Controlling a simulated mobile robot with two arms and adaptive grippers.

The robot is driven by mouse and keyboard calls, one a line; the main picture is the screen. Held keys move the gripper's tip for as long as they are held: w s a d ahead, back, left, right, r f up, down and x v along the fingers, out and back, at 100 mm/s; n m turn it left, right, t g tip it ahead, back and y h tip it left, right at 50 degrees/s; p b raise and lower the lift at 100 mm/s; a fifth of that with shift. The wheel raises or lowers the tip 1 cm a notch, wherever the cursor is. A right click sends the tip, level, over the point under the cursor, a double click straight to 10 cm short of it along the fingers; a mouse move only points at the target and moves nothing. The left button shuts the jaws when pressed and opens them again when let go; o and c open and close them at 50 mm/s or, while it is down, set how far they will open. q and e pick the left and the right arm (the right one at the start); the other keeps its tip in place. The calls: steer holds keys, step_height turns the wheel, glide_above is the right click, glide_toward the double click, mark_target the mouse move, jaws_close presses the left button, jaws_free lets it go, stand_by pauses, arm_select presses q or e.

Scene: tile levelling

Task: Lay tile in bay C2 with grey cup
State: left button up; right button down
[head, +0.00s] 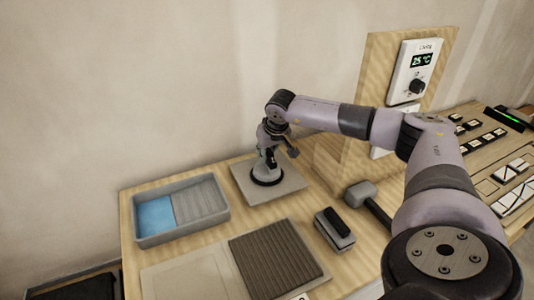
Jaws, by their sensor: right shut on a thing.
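My right gripper (273,136) reaches down from the right and is shut on the suction cup. The cup (267,177) has a dark round base and stands on a flat grey tile (293,182) on the wooden bench. Its base appears to touch the tile, and the gripper hides its upper part. At the bottom are a bay with brown ribbed bedding (275,260) and a pale, flat bay (185,281) beside it. I cannot read which is C2. My left gripper is out of view.
A grey tray (137,242) with blue water and a ridged ramp stands at the left. A mallet (361,194) and a black-topped block (335,230) lie right of the bays. A wooden panel (380,62) with a temperature display stands behind. Small tiles (515,197) sit at the right.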

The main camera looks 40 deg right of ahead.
steer(key=c, duration=1.4)
jaws_free()
